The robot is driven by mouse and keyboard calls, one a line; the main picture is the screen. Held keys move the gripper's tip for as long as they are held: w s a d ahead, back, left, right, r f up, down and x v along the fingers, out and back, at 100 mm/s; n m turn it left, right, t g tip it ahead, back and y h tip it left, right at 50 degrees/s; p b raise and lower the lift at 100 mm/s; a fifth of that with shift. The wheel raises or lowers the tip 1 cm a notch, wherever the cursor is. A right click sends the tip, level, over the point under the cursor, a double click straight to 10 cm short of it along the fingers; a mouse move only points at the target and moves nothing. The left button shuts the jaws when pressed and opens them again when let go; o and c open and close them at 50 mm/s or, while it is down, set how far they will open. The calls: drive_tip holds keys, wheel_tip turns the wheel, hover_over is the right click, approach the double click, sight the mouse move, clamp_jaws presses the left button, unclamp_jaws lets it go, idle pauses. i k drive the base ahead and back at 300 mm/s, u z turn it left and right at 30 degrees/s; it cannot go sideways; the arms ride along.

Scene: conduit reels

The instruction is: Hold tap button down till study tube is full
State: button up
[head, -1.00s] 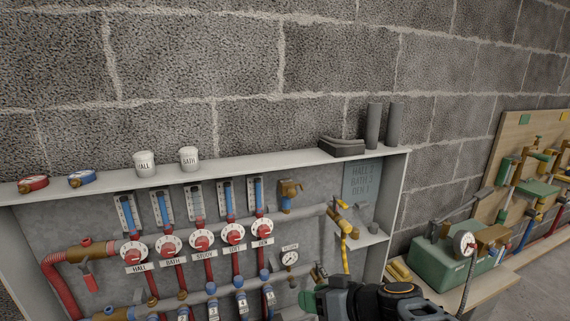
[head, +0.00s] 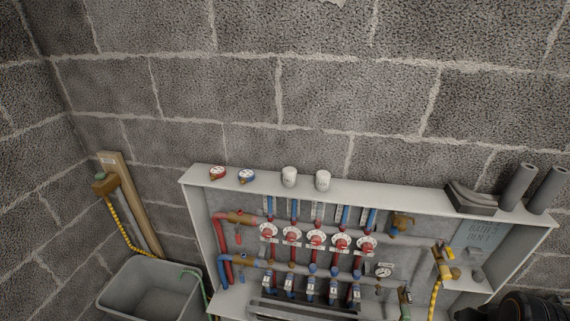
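The manifold cabinet (head: 196,215) stands against the block wall and holds a row of upright sight tubes above white dials with red centres. The study tube (head: 317,212) is the middle one, going by the label in the earlier frame. It looks mostly grey and clear, while the tubes beside it look blue; its exact level is too small to read. A brass fitting (head: 400,224) sits right of the tubes. A yellow-and-brass valve (head: 443,262) with a yellow hose is at the cabinet's right. I cannot tell which part is the tap button. My gripper is out of view.
A dark part of my arm fills the lower right corner.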

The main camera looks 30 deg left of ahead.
sight(101, 176)
drive_tip(key=u, duration=2.45)
